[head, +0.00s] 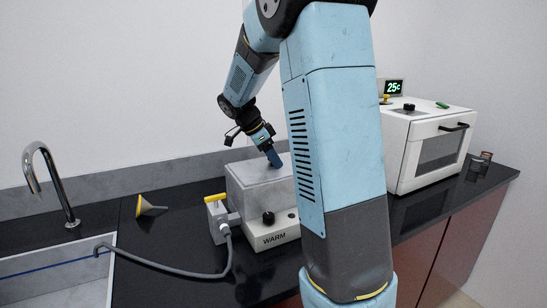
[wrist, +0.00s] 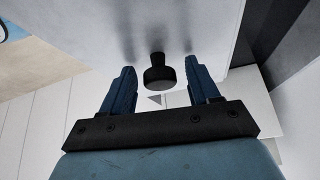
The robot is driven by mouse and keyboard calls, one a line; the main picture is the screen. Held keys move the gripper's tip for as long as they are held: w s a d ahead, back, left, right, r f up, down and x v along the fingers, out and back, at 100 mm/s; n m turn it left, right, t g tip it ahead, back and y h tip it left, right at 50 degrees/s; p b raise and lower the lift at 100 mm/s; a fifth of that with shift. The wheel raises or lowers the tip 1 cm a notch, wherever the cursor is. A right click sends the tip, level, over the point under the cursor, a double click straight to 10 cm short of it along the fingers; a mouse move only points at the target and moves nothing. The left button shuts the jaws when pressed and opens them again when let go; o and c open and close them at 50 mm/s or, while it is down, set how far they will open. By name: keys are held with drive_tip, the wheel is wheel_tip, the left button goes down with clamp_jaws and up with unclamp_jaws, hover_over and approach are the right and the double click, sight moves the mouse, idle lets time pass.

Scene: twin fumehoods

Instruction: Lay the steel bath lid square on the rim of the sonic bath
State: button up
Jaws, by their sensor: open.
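The sonic bath (head: 286,226) is a white box marked WARM with a black dial, standing on the dark counter behind my arm. A pale steel lid (head: 245,172) appears to cover its top; my arm hides part of it, and I cannot tell how square it sits. My gripper (head: 272,158) is low over this top. In the wrist view, my gripper (wrist: 160,68) is open, with one blue finger on each side of a black knob (wrist: 160,77). The knob stands on a smooth grey surface, and gaps show between it and both fingers.
A grey fitting with a yellow handle (head: 217,198) and a cable stands at the bath's left. A white oven (head: 428,150) stands right.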

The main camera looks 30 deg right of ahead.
drive_tip(key=shift+r, duration=0.1)
drive_tip(key=v, duration=1.1)
drive_tip(key=s+a+f+n+t+y, duration=0.1)
drive_tip(key=s+a+n+t+y, duration=0.2)
drive_tip(key=s+n, duration=0.7)
drive_tip(key=s+a+f+n+t+y, duration=0.1)
drive_tip(key=s+a+n, duration=0.4)
drive_tip(key=s+n, duration=0.5)
drive_tip(key=s+t+y, duration=0.1)
drive_tip(key=s+t, duration=0.1)
drive_tip(key=s, duration=0.6)
drive_tip(key=shift+s+f+t+y, duration=0.35)
drive_tip(key=shift+f+t+y, duration=0.05)
drive_tip(key=shift+d, duration=0.1)
